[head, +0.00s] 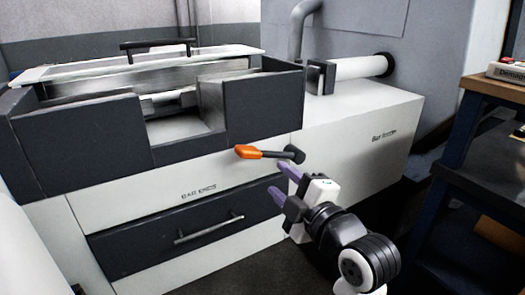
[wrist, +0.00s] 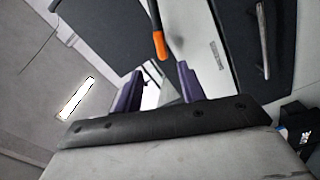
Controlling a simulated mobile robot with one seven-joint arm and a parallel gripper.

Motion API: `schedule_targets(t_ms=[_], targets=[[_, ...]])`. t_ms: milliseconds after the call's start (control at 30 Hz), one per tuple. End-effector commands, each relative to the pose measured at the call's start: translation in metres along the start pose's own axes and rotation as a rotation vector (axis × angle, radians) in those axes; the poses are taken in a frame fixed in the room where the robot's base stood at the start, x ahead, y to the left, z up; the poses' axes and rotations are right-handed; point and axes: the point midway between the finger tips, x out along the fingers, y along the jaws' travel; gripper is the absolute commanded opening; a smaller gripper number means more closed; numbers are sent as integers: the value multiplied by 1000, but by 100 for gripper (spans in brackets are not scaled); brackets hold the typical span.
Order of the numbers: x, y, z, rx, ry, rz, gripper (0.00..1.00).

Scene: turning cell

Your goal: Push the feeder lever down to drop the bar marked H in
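The feeder lever (head: 247,152) has an orange grip and a black shaft. It points left, roughly level, from a black pivot on the front of the white cabinet. In the wrist view the orange tip of the lever (wrist: 160,46) lies beyond the gap between my fingers. My gripper (head: 283,181) has purple fingers, spread apart and empty, below and to the right of the orange grip. They also show apart in the wrist view (wrist: 158,85), with no clear contact on the lever. No marking H is readable on any bar.
A dark open-topped trough (head: 75,140) stands above the lever. Below is a dark drawer (head: 150,241) with a metal handle, labelled bar ends. A white cylinder (head: 355,67) runs along the white cabinet (head: 350,135). A blue-framed bench (head: 455,150) stands at right.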

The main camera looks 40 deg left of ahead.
Motion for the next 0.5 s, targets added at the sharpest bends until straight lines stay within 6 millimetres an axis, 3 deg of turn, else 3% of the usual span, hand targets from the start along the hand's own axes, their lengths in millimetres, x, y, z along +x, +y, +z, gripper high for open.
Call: schedule_targets(t_ms=[267,500], targets=[[22,4,-2,3,2,-10,40],[72,1,-2,1,4,-8,40]])
